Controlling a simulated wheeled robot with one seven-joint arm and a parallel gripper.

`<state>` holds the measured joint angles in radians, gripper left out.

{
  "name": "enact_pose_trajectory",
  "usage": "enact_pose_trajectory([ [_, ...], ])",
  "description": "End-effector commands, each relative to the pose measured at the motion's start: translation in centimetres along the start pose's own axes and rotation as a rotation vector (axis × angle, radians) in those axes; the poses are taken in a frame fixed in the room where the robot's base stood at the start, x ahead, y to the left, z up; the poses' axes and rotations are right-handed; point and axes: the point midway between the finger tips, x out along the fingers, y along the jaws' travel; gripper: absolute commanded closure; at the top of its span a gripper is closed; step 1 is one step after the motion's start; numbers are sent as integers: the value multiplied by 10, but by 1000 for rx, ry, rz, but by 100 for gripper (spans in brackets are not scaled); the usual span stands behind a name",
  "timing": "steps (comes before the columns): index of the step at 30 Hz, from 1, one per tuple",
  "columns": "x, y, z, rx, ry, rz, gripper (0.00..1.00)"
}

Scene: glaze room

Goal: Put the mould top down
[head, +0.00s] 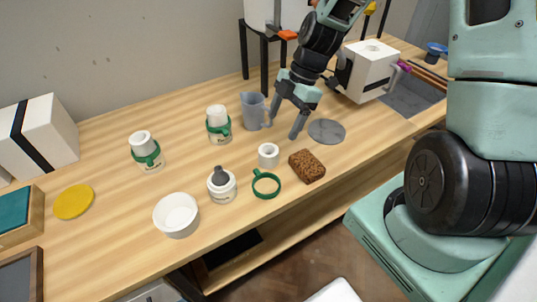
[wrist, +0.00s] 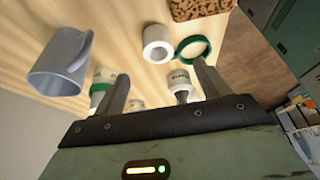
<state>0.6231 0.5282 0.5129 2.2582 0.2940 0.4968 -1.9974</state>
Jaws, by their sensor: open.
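A white block with a round hole in its upper face (head: 371,62), which looks like the plaster mould, stands at the right end of the table beside a dark grey board (head: 412,97). My gripper (head: 281,130) is open and empty, pointing down over the table left of the block, between the grey jug and a grey disc. In the wrist view its fingers (wrist: 162,88) are apart with nothing between them. The block is not seen in that view.
Near my gripper stand a grey jug (head: 253,111), a grey disc (head: 327,131), a brown sponge (head: 307,166), a white ring (head: 268,155) and a green ring (head: 266,184). Green-banded jars (head: 219,126), a white bowl (head: 176,215) and a strapped white box (head: 35,135) stand left.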

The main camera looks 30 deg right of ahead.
Motion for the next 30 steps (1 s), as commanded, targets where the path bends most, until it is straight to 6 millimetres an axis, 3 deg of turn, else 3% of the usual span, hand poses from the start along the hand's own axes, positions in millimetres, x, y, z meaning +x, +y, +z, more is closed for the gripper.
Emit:
enact_pose_trajectory([
  [7,47,0,-1,0,1,-4,25],
  [16,68,1,-1,1,0,-2,25],
  [25,106,4,-1,2,0,-2,25],
  [30,113,4,-1,0,-2,0,25],
])
